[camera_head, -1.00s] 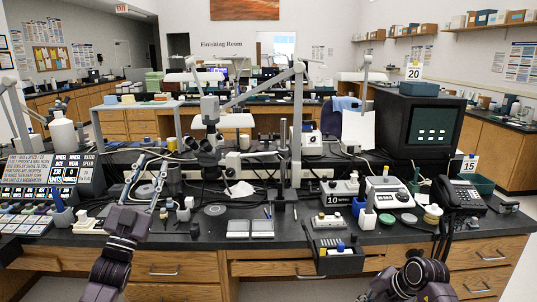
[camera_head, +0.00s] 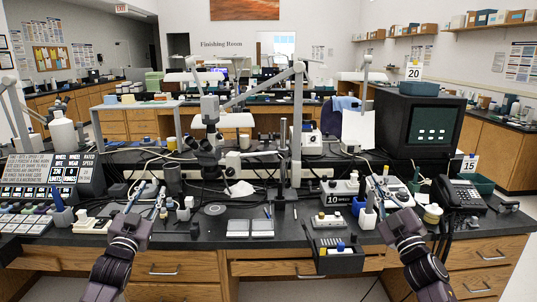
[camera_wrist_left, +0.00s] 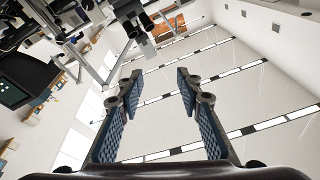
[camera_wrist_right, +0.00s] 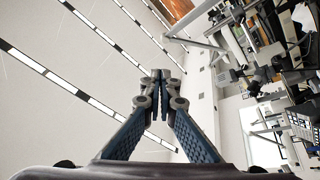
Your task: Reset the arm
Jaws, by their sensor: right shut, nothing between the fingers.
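My left gripper (camera_head: 148,190) is open and empty above the front left of the bench in the head view. In the left wrist view, its two fingers (camera_wrist_left: 160,74) stand apart with only ceiling and far room between them. My right gripper (camera_head: 376,180) points up and forward over the right part of the bench, in front of the white scale (camera_head: 400,193). In the right wrist view, its fingertips (camera_wrist_right: 160,74) meet with nothing between them. Both arms come up from the bottom edge.
The dark bench (camera_head: 270,240) is crowded with tools. A microscope (camera_head: 208,150) stands mid-left, a box-shaped machine (camera_head: 420,130) and a phone (camera_head: 460,195) at the right. A black tray (camera_head: 345,262) hangs at the front edge between my arms.

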